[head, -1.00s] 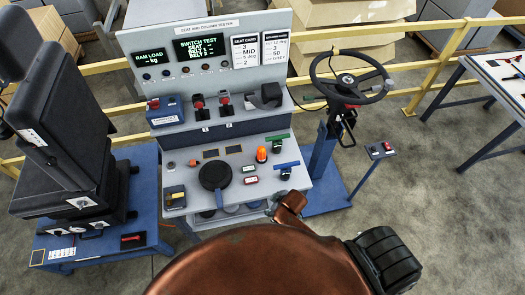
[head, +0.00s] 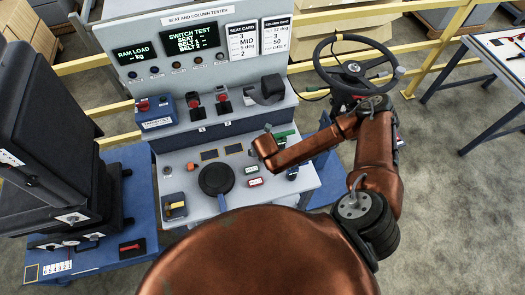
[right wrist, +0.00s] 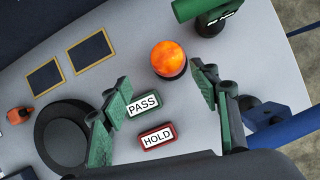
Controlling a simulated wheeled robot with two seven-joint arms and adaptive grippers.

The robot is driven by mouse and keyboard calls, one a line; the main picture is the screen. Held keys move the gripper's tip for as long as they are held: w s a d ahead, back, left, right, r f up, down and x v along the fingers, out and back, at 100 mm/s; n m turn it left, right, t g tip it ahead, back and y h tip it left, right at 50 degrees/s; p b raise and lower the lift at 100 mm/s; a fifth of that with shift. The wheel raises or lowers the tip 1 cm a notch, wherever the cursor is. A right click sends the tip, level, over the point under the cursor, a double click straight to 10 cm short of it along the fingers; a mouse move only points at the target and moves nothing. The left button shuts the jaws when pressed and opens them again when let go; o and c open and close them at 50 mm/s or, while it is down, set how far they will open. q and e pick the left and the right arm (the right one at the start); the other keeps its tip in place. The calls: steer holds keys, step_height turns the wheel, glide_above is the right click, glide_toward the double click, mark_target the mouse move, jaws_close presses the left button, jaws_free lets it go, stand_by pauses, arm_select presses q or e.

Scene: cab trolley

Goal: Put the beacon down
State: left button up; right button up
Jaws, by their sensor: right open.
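The beacon (right wrist: 168,58), a glowing orange dome on a dark base, stands upright on the grey bench top (right wrist: 215,140) in the right wrist view. In the head view my right arm hides it. My right gripper (right wrist: 161,82) is open and empty, with its green-padded fingers showing at left and right in the wrist view. The beacon lies beyond the fingertips, roughly in line with the gap between them; contact is not visible. Two dark, tan-edged rectangles (right wrist: 45,77) (right wrist: 91,52) on the bench are bare. My left gripper is out of view.
PASS (right wrist: 143,103) and HOLD (right wrist: 157,136) blocks lie between the fingers. A green-handled part (right wrist: 190,8) stands beside the beacon, and a black round pad (head: 216,179) lies left. The steering wheel (head: 353,68) is at right, the black seat (head: 45,150) at left.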

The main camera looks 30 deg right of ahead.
steer(key=x, duration=0.2)
steer(key=d+x, duration=0.1)
steer(key=x, duration=0.4)
steer(key=shift+s+d+f, duration=0.2)
steer(key=shift+f, duration=0.05)
steer(key=shift+c, duration=0.2)
steer(key=c, duration=1.3)
steer(key=shift+s+r, duration=0.1)
steer(key=shift+c, duration=0.7)
